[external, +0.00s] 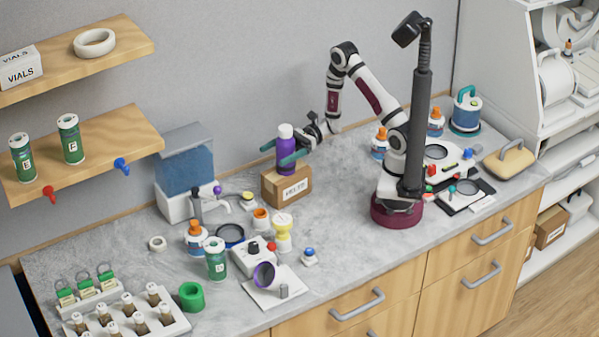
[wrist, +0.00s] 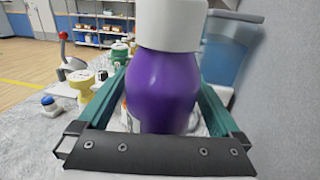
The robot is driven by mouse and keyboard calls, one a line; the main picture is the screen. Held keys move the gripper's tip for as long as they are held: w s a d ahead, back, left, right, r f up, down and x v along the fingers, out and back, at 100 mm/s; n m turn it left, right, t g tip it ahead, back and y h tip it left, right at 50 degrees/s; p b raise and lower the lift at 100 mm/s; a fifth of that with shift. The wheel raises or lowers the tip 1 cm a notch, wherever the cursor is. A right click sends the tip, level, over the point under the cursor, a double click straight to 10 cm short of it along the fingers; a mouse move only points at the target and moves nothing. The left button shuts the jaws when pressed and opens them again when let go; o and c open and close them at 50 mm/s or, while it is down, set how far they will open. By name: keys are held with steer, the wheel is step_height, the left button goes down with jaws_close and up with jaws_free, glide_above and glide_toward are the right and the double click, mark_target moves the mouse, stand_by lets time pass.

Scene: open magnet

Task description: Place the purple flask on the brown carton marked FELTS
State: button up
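The purple flask (external: 287,155) with a white cap is upright over the brown carton (external: 272,191), whose front carries a white label too small to read surely. The flask's base is at the carton's top; I cannot tell whether it rests there or hangs just above. My gripper (external: 281,153) reaches in from the right, its teal fingers on either side of the flask's body. In the wrist view the flask (wrist: 163,90) fills the space between the fingers (wrist: 163,92), which appear to press its sides. Its lower end is partly hidden by the gripper's dark bar.
A grey device (external: 254,256) is in front. Bare counter (external: 345,215) lies to the carton's right. The wall is close behind.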

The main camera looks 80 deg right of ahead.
steer(key=shift+r, duration=0.2)
steer(key=v, duration=1.2)
steer(key=s+a+r+n+g+h, duration=0.3)
steer(key=s+a+n+g+h, duration=0.2)
steer(key=s+n, duration=0.3)
steer(key=s+a+r+n+g+h, duration=0.3)
steer(key=s+a+n+g+h, duration=0.3)
steer(key=s+n, duration=0.3)
steer(key=shift+a+n+h, duration=0.3)
steer(key=shift+n+h, duration=0.4)
steer(key=shift+n, duration=0.5)
steer(key=shift+s+r, duration=0.1)
